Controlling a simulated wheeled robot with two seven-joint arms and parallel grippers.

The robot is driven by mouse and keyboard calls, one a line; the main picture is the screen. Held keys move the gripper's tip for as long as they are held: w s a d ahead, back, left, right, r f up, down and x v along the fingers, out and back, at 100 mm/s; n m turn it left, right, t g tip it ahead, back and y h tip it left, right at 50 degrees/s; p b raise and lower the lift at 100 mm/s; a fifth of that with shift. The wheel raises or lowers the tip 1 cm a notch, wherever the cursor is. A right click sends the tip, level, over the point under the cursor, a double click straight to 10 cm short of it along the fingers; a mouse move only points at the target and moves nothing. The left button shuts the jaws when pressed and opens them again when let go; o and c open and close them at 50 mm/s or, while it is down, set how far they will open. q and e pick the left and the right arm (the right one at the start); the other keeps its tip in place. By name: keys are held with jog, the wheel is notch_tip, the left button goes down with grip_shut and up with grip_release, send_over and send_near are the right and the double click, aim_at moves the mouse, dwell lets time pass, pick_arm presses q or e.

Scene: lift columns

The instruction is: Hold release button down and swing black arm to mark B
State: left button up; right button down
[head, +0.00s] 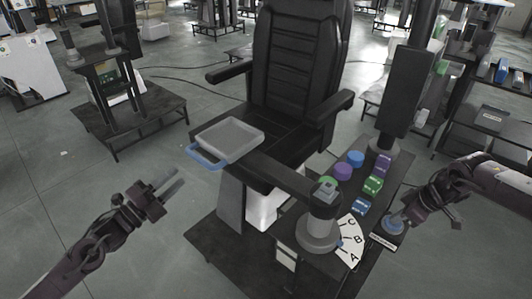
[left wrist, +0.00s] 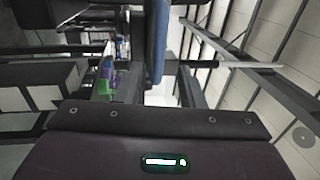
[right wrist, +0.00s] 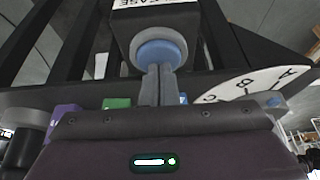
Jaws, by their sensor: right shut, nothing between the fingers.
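The black arm (head: 280,178) runs from a round grey pivot (head: 318,236) up-left to a grey tray with a blue handle (head: 207,160). A white dial (head: 346,240) marked A, B and C lies beside the pivot; a small blue piece sits at its inner edge, near A and B. My right gripper (head: 399,216) is shut and empty, its fingertips at the blue release button (right wrist: 160,52). They appear to touch it; whether it is pressed in I cannot tell. My left gripper (head: 167,183) is open and empty, left of the handle and apart from it.
A black chair (head: 294,62) stands behind the tray. Blue, purple and green blocks (head: 373,185) lie on the dark bench right of the pivot, near a black column (head: 405,92).

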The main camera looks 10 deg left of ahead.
aim_at(198, 157)
pick_arm(q)
jog(key=x, duration=0.9)
jog(key=shift+w+d+f, duration=0.1)
jog(key=shift+w+d, duration=0.05)
jog(key=shift+w, duration=0.05)
grip_shut()
